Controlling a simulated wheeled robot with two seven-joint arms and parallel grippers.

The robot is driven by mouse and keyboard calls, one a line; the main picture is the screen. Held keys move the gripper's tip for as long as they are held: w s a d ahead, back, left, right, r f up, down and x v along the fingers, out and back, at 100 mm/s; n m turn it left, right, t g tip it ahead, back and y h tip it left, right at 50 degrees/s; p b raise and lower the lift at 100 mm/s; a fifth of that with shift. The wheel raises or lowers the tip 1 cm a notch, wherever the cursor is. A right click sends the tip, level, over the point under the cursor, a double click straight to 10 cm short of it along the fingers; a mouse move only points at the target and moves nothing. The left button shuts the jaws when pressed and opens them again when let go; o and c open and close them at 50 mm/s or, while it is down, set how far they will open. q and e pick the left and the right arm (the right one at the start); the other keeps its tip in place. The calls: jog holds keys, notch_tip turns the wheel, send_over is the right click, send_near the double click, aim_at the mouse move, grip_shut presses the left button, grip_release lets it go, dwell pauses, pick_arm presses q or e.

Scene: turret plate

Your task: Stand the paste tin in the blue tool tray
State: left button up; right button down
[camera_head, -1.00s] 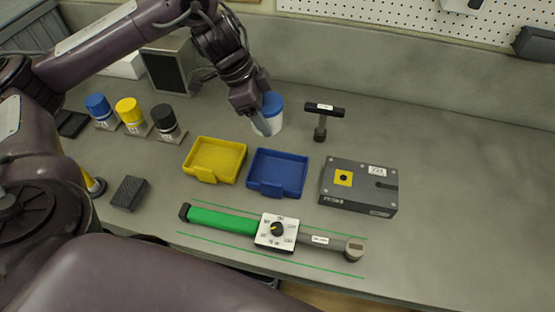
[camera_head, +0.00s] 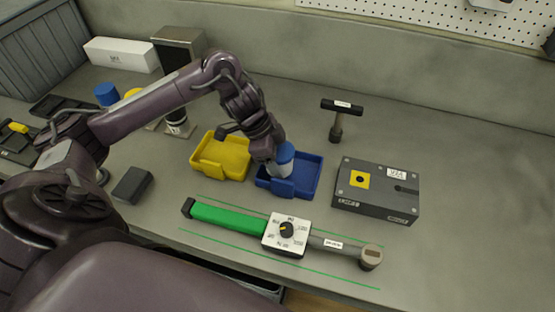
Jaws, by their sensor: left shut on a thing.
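The paste tin (camera_head: 285,160) has a blue lid and a pale body and is upright. My left gripper (camera_head: 272,163) is shut on it. The tin is over the left part of the blue tool tray (camera_head: 308,181). I cannot tell whether its base touches the tray floor, as the gripper and tray wall partly hide it. The right part of the blue tray is bare. My right gripper is not in view.
A yellow tray (camera_head: 222,158) stands just left of the blue one. A torque wrench (camera_head: 287,236) lies in front. Jars, one with a blue lid (camera_head: 106,95), are partly behind my left arm.

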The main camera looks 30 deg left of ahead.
pick_arm(q)
jog(key=shift+f, duration=0.5)
jog(key=shift+f, duration=0.15)
jog(key=o, duration=0.9)
jog(key=shift+r, duration=0.35)
jog(key=p+v, duration=0.1)
jog(key=v, duration=1)
jog(key=shift+s+a+r, duration=0.15)
jog(key=shift+a+r, duration=0.05)
jog(key=shift+r, duration=0.05)
